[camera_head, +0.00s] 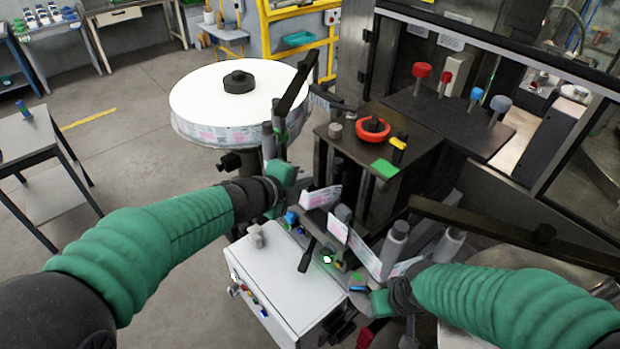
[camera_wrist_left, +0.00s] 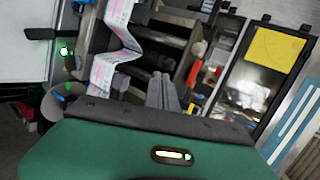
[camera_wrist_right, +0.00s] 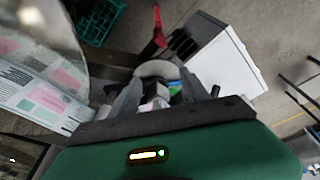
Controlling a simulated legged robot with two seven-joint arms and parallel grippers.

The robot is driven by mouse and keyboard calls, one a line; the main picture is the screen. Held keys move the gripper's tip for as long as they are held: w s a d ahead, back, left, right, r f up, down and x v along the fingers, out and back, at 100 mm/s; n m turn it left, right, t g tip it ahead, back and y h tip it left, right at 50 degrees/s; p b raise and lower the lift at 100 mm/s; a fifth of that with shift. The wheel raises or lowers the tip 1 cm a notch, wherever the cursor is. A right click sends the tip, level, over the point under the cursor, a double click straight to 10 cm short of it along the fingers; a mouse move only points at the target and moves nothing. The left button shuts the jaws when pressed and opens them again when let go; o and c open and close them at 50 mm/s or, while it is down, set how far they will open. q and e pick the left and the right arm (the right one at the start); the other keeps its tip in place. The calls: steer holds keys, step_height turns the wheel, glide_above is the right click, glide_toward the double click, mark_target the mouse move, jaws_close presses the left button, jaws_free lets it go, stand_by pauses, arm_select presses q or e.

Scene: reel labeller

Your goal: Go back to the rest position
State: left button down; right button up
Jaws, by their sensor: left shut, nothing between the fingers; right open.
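My left gripper (camera_wrist_left: 163,92) is shut, its fingers together and empty in the left wrist view. In the head view its green body (camera_head: 283,178) is beside the labeller head, left of the label strip (camera_head: 350,240). The strip also shows ahead of the fingers in the left wrist view (camera_wrist_left: 113,52). My right gripper (camera_wrist_right: 160,92) is open, its fingers apart in the right wrist view. In the head view its green body (camera_head: 380,302) is low, by the right end of the strip; its fingers are hard to make out. Both arms reach forward over the machine.
A large white label reel (camera_head: 190,100) stands at the left rear. A white control box (camera_head: 275,275) is between my arms. A dark bar (camera_head: 500,235) crosses above my right arm. A grey table (camera_head: 30,140) is at far left. Open floor lies between table and reel.

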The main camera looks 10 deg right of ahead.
arm_select(q)
steer(key=s+a+f+n+g+y+b, duration=0.1)
steer(key=s+a+f+n+y+b, duration=0.25)
steer(key=a+f+n, duration=0.5)
steer(key=s+a+f+n+y+b, duration=0.3)
steer(key=s+a+f+n+b, duration=0.1)
steer(key=a+f+n, duration=0.4)
steer(key=s+a+f+n+g+b, duration=0.2)
steer(key=s+f+n+g, duration=0.1)
steer(key=s+f, duration=0.3)
steer(key=s+a+f+n+g+y+b, duration=0.1)
steer(key=s+a+f+n+g+b, duration=0.1)
steer(key=s+f+n, duration=0.4)
steer(key=shift+s+a+f+g, duration=0.3)
steer(key=shift+s+a+g, duration=0.1)
steer(key=shift+s, duration=1.6)
arm_select(e)
step_height(320, 180, down, 12)
steer(key=d, duration=0.1)
steer(key=shift+w+d+f, duration=0.15)
steer(key=shift+w+d, duration=0.15)
steer(key=shift+w, duration=0.05)
